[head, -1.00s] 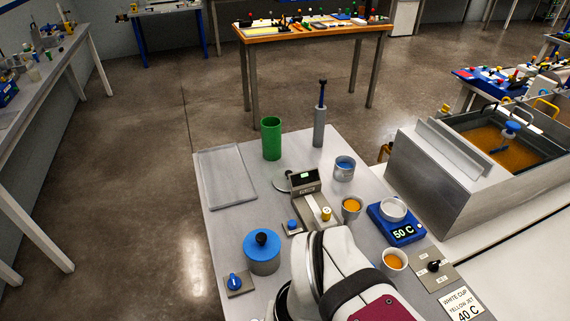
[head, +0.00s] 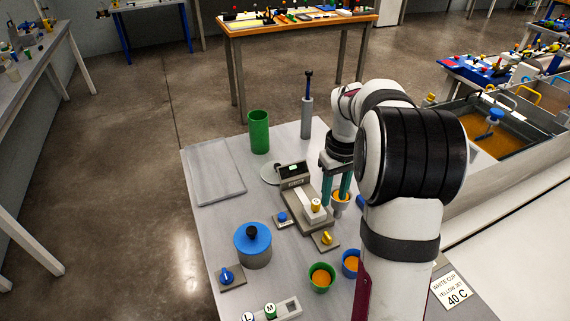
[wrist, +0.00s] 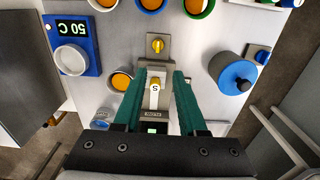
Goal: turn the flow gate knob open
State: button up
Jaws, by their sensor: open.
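A yellow knob (head: 326,238) sits on a small flat plate on the bench; it also shows in the wrist view (wrist: 157,45). A grey device with a display (head: 291,169) stands behind it and carries a yellow post with a white top marked S (wrist: 155,87). I cannot tell from the labels which is the flow gate knob. My gripper (wrist: 159,74) is open, with its green fingers on either side of the device's post in the wrist view, and the yellow plate knob lies beyond the fingertips. In the head view my gripper (head: 335,197) is partly hidden by my arm.
Orange-filled cups (head: 321,277) stand near the front. A blue-lidded pot (head: 253,246), a blue knob (head: 227,275) and a green cylinder (head: 259,132) are at left. A blue 50 C scale (wrist: 70,45) and the resin bath (head: 495,137) are at right. The grey tray (head: 214,172) is empty.

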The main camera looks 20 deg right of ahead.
aim_at(328, 235)
jog(key=f, duration=1.6)
jog(key=shift+w+d, duration=0.1)
jog(key=shift+d, duration=0.1)
jog(key=shift+c, duration=0.2)
grip_shut()
